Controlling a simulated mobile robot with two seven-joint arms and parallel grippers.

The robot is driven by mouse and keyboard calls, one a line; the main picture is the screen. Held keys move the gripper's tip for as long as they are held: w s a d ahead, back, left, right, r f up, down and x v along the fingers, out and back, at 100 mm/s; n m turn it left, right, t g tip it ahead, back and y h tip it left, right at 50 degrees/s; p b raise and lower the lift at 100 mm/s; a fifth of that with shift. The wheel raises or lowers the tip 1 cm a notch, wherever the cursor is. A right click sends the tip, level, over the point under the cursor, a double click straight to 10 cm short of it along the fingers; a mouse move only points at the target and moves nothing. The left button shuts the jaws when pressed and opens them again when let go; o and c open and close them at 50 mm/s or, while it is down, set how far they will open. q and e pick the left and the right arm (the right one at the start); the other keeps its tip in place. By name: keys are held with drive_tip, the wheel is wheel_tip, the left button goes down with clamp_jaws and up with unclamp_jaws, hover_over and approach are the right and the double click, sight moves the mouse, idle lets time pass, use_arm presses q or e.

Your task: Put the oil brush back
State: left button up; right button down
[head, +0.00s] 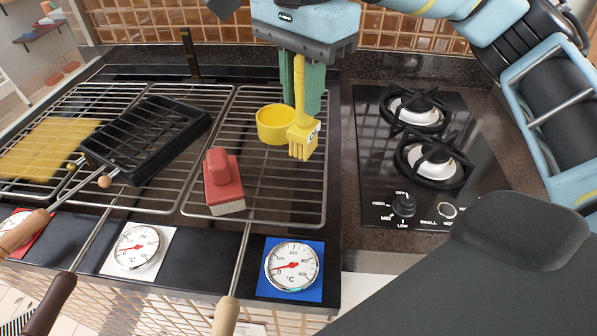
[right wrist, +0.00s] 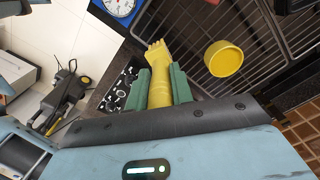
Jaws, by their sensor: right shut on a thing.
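The yellow oil brush (head: 303,138) hangs bristles down below my right gripper (head: 302,98), which is shut on its handle. In the right wrist view the brush (right wrist: 158,62) sticks out between the green fingers of that gripper (right wrist: 163,85). A small yellow cup (head: 275,124) is on the right grill grate, just left of the brush. The cup also shows in the right wrist view (right wrist: 223,59), apart from the brush there. In the head view I cannot tell whether the bristles touch the cup or the grate. My left gripper is not in view.
A red-handled scrub brush (head: 223,180) lies on the right grate (head: 270,203). A black basket (head: 145,137) sits on the grates further left, beside a yellow sheet (head: 45,147). A gas hob (head: 400,170) is at right. Thermometers (head: 292,266) and long handles (head: 226,316) line the front.

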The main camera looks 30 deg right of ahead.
sight(301, 147)
drive_tip(key=shift+w+f, duration=0.1)
drive_tip(key=shift+f, duration=4.6)
drive_tip(key=shift+f, duration=0.15)
drive_tip(key=c, duration=1.2)
unclamp_jaws()
drive_tip(key=shift+c, duration=0.2)
wheel_tip(301, 147, up, 12)
drive_tip(key=shift+r+p, duration=0.15)
drive_tip(key=shift+p, duration=0.2)
